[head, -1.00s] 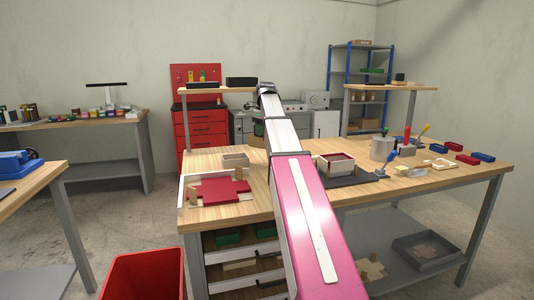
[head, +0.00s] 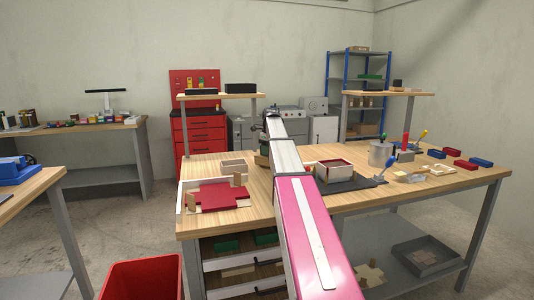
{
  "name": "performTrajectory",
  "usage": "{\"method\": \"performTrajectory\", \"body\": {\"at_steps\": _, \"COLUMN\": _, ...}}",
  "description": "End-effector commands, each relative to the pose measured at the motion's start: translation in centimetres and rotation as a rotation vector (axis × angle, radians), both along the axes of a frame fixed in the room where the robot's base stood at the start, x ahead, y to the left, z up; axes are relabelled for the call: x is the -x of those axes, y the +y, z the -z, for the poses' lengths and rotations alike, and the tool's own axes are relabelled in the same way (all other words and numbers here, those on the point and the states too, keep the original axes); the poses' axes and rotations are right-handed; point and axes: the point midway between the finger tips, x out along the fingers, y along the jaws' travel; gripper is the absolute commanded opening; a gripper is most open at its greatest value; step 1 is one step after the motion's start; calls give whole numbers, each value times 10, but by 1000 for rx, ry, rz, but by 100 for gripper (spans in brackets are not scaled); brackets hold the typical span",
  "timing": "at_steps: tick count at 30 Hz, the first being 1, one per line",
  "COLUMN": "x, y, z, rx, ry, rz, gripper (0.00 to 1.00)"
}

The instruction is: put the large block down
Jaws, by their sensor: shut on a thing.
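My arm reaches over the wooden workbench (head: 355,203) and bends down at its far end. My gripper (head: 263,149) shows only as a small dark part left of the arm, mostly hidden by it. A small tan piece of what looks like the large block (head: 261,160) shows just below it, low over the bench. The rest of the block and the fingertips are hidden, so I cannot tell whether the block touches the bench top.
A red cross-shaped blank (head: 218,196) lies on the left of the bench, with a small open box (head: 237,168) behind. Right of my arm, a red-lined box (head: 333,172) stands on a dark mat. A grey pot (head: 381,154) and several small blocks stand further right.

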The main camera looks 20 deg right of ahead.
Motion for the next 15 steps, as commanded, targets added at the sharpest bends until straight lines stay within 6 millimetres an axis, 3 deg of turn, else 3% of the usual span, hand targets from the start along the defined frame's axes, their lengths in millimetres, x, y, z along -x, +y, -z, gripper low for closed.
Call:
{"method": "performTrajectory", "body": {"at_steps": 13, "x": 0, "y": 0, "z": 10, "rx": 0, "ry": 0, "rz": 0, "gripper": 0}}
{"method": "performTrajectory", "body": {"at_steps": 14, "x": 0, "y": 0, "z": 10, "rx": 0, "ry": 0, "rz": 0, "gripper": 37}}
{"method": "performTrajectory", "body": {"at_steps": 15, "x": 0, "y": 0, "z": 10, "rx": 0, "ry": 0, "rz": 0, "gripper": 50}}
